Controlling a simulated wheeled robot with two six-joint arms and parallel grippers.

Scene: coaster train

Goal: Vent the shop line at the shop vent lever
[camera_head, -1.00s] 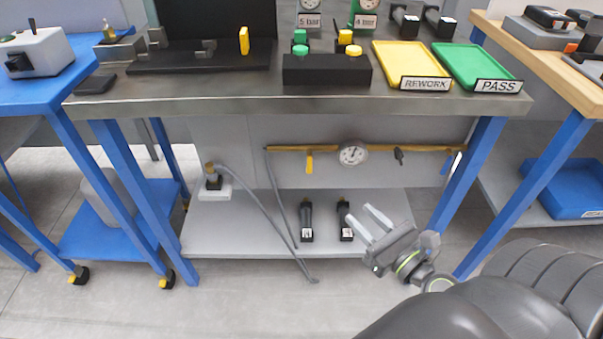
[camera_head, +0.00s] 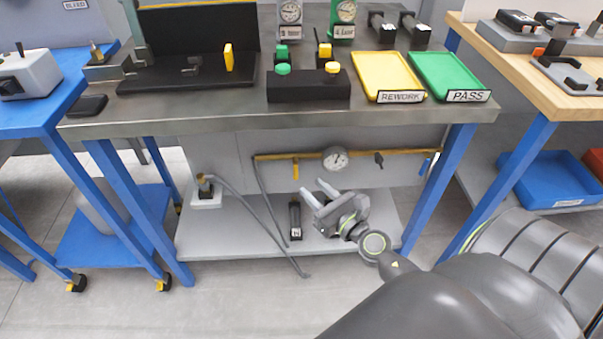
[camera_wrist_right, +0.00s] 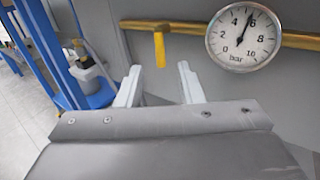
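A brass pipe (camera_head: 270,157) runs along the panel under the steel bench. It carries a yellow lever (camera_head: 295,168) hanging down, a round gauge (camera_head: 336,159), a small black fitting (camera_head: 379,159) and a blue lever (camera_head: 425,166) at its right end. No label shows which lever is the vent. My right gripper (camera_head: 313,189) is open and empty, below and in front of the yellow lever. In the wrist view the yellow lever (camera_wrist_right: 159,50) stands ahead, between the directions of the two fingers (camera_wrist_right: 157,72), apart from them. The gauge (camera_wrist_right: 243,38) there reads between 4 and 6 bar.
The bench top (camera_head: 200,117) overhangs the pipe. A yellow tray (camera_head: 388,78) and green tray (camera_head: 450,78) lie on top.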

